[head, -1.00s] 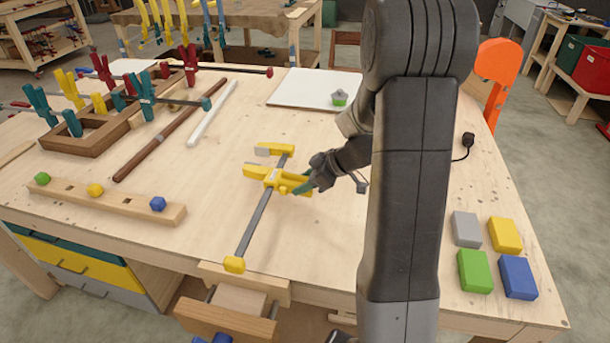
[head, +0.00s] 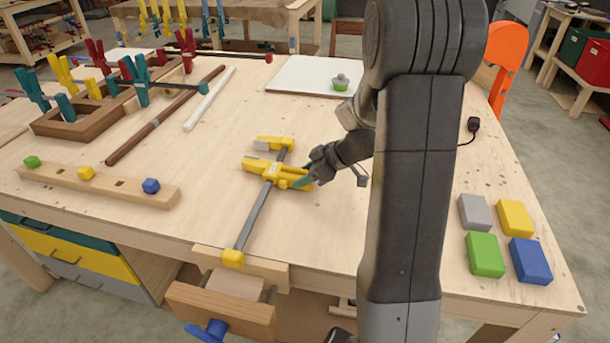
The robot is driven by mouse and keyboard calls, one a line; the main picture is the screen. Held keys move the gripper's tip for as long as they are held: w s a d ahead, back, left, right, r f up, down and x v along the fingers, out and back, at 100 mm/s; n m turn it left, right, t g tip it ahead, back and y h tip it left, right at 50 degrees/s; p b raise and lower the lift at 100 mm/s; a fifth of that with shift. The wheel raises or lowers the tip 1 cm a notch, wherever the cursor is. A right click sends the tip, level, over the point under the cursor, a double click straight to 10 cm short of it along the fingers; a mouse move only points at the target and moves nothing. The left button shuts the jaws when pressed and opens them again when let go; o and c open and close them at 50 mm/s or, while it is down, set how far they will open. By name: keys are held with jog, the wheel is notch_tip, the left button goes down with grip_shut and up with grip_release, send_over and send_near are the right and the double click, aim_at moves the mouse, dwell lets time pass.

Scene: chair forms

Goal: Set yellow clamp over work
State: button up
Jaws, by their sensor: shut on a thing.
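The yellow bar clamp (head: 263,168) has yellow jaws, a long grey bar and a yellow end cap. In the head view it lies at or just above the bench top, its bar pointing toward the front edge. My gripper (head: 308,178) is at the clamp's right side and is shut on it near the sliding jaw. My arm hides part of the bench right of the clamp. The likely work, a brown wooden frame (head: 88,124) with several teal, red and yellow clamps on it, sits at the back left, apart from the yellow clamp.
A rail with coloured knobs (head: 100,186) lies left on the bench. A brown rod (head: 165,115) and a white rod (head: 210,99) lie between frame and clamp. A white board (head: 300,76) is behind. Coloured blocks (head: 486,255) lie front right. A wooden vise (head: 222,310) juts from the front edge.

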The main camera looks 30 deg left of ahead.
jog(key=o, duration=1.9)
jog(key=shift+d, duration=0.1)
jog(key=v, duration=0.9)
jog(key=shift+b, duration=0.4)
jog(key=p+x, duration=0.1)
jog(key=x, duration=0.8)
jog(key=shift+a, duration=0.2)
jog(key=shift+r+p, duration=0.45)
jog(key=shift+p, duration=0.1)
jog(key=shift+d+r+p, duration=0.1)
jog(key=shift+r+p, duration=0.3)
jog(key=shift+p, duration=0.25)
